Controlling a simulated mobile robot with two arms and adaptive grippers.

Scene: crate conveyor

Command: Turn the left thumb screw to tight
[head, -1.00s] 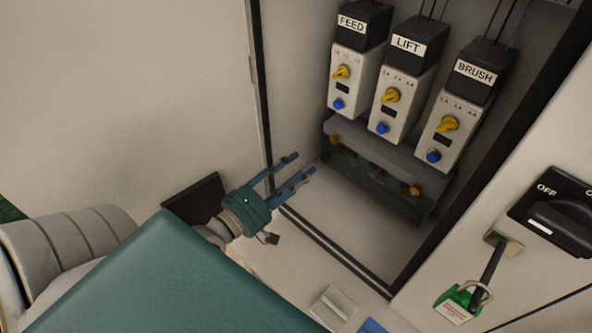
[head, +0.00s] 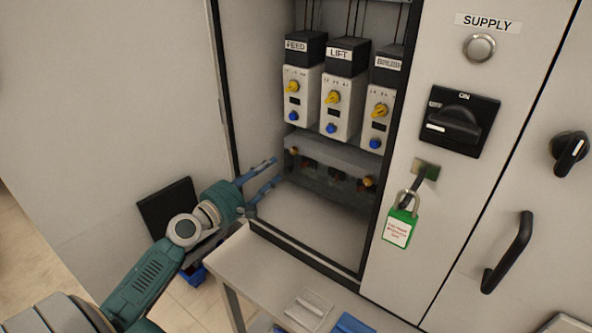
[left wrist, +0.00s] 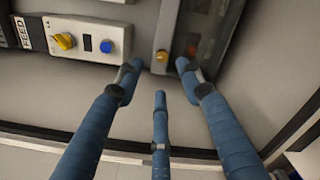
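The left thumb screw (head: 293,151) is a small brass knob at the left end of a grey cover bar (head: 335,158), low in the open cabinet. It also shows in the left wrist view (left wrist: 162,56), just beyond the fingertips. My left gripper (head: 275,172) reaches into the cabinet from the left, close to this screw. In the left wrist view its blue fingers (left wrist: 158,80) are spread apart with nothing between them, and the screw appears between the two outer tips. A right brass screw (head: 368,181) sits at the bar's other end. My right gripper is out of view.
Above the bar hang the FEED (head: 299,95), LIFT (head: 343,105) and BRUSH (head: 377,120) units with yellow dials and blue buttons. A supply switch (head: 460,122) and a green padlock (head: 400,226) are on the right panel. A shelf (head: 262,277) stands in front below.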

